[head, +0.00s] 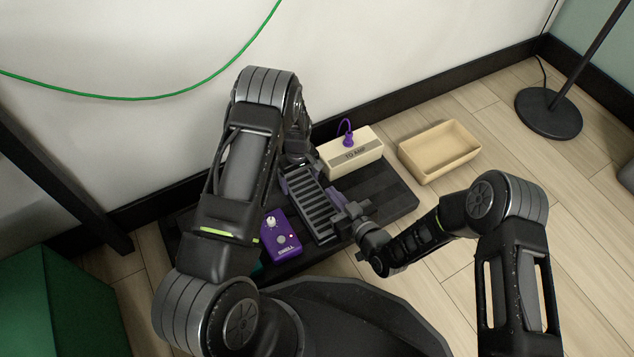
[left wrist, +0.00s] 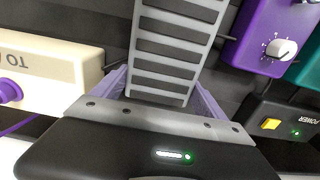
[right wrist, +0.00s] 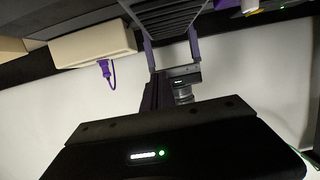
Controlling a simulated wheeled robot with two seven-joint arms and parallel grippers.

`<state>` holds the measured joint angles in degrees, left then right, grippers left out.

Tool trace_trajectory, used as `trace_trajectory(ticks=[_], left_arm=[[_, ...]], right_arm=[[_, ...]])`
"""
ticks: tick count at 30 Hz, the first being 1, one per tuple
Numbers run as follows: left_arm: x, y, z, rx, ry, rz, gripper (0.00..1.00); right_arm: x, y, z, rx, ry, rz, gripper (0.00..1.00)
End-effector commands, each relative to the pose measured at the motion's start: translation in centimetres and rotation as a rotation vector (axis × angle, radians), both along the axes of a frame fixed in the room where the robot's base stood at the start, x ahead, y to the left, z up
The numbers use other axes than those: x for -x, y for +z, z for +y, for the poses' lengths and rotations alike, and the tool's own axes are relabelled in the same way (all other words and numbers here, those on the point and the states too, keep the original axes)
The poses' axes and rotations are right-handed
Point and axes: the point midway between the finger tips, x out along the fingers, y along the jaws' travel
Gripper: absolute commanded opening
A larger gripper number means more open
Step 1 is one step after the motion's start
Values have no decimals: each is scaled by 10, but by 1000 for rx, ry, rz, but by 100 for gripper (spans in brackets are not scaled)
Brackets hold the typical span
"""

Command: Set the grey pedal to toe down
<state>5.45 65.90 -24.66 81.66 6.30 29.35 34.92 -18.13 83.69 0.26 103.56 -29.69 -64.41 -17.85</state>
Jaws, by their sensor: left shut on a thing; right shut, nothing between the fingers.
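The grey pedal (head: 314,210) has a ribbed treadle and lies on the dark pedalboard (head: 396,198). It also fills the upper middle of the left wrist view (left wrist: 175,47). My left gripper (head: 306,180) is shut on the pedal's far end, with one purple finger along each side edge. Those fingers show clearly in the left wrist view (left wrist: 161,88). My right gripper (head: 345,212) is shut and empty beside the pedal's right edge near its close end; I cannot tell if it touches. In the right wrist view the pedal (right wrist: 175,20) is at the top. Its exact tilt is unclear.
A purple knob pedal (head: 282,243) stands close on the left. A cream box (head: 362,155) with a purple plug (head: 348,139) stands behind right. A power box (left wrist: 283,120) shows in the left wrist view. A beige tray (head: 440,170) and a lamp base (head: 549,115) are on the floor.

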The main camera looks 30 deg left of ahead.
Motion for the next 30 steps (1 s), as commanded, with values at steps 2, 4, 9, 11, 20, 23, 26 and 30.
trace_trajectory(ticks=[2, 4, 9, 11, 20, 23, 26, 30], left_arm=[[-3, 1, 4, -7, 0, -10, 11], [-3, 1, 4, -8, 0, -10, 11], [-4, 2, 4, -8, -1, -10, 11], [-4, 2, 4, -8, -1, -11, 11], [-4, 2, 5, -9, -1, -11, 11], [-4, 2, 5, -9, -1, -12, 11], [-4, 2, 5, -9, -1, -12, 11], [-4, 2, 5, -9, -1, -13, 11]], right_arm=[[0, 0, 0, -1, 0, -1, 0], [0, 0, 0, 0, -1, 1, 0], [-1, -1, 0, 0, -2, 2, 0], [-2, -1, 2, 0, -2, 2, 0], [-20, -11, 29, 0, -1, 1, 0], [-31, -16, 44, 0, -2, 0, 0], [-42, -22, 61, 0, -2, 2, 0], [-56, -28, 80, 1, -2, 2, 0]])
